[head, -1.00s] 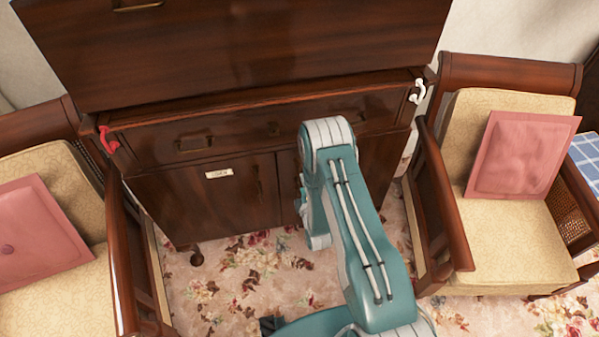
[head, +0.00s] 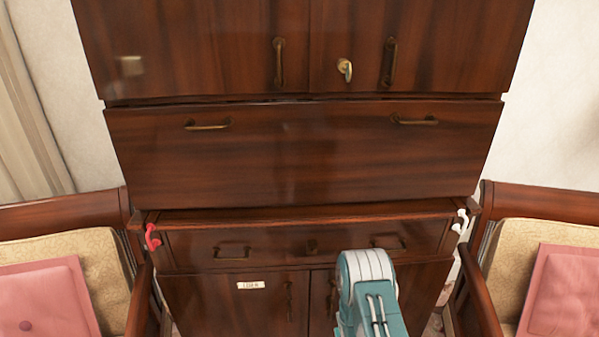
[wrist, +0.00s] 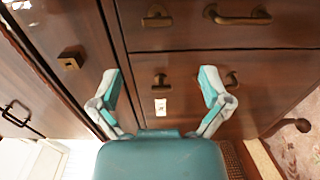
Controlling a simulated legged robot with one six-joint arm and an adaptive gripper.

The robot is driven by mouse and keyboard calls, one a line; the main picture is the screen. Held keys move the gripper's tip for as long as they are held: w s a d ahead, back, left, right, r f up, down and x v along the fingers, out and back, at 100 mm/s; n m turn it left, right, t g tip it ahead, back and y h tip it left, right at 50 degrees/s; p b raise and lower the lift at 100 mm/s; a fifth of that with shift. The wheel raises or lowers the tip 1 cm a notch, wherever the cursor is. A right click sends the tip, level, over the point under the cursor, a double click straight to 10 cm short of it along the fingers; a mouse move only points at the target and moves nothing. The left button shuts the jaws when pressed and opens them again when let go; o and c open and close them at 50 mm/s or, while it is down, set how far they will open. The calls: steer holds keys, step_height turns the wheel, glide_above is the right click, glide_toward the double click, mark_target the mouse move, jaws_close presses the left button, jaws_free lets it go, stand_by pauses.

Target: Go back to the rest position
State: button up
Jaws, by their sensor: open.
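In the wrist view my gripper (wrist: 161,88) is open, its two teal and grey fingers wide apart with nothing between them. The dark wood cabinet (wrist: 190,66) lies beyond the fingers, and a small white label (wrist: 160,107) shows on it between them. In the head view a bent part of my arm stands in front of the cabinet's lower right door. The gripper itself does not show there. The cabinet's drop front (head: 300,160) and its doors and drawer look shut.
A red hook (head: 152,237) and a white hook (head: 460,222) sit at the cabinet's sides. A left armchair (head: 100,250) and a right armchair (head: 510,235), each with a pink cushion, flank the cabinet closely. A key (head: 345,69) is in an upper door.

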steer(key=w+r+m+g, duration=0.25)
steer(key=r+m, duration=0.25)
steer(key=r, duration=0.8)
steer(key=w+r+m+g, duration=0.1)
steer(key=r+m+g, duration=0.3)
steer(key=r, duration=0.9)
steer(key=s+r+m+g, duration=0.2)
steer(key=s+r+m, duration=0.1)
steer(key=s, duration=0.6)
steer(key=s+r+m+g, duration=0.1)
steer(key=s+r+m, duration=0.2)
steer(key=s+r, duration=0.3)
steer(key=s+r+m+g, duration=0.2)
steer(key=s+r+m, duration=0.1)
steer(key=s, duration=1)
steer(key=shift+s+r+g, duration=0.35)
steer(key=shift+s+r, duration=0.05)
steer(key=shift+r, duration=0.45)
steer(key=shift+d, duration=0.1)
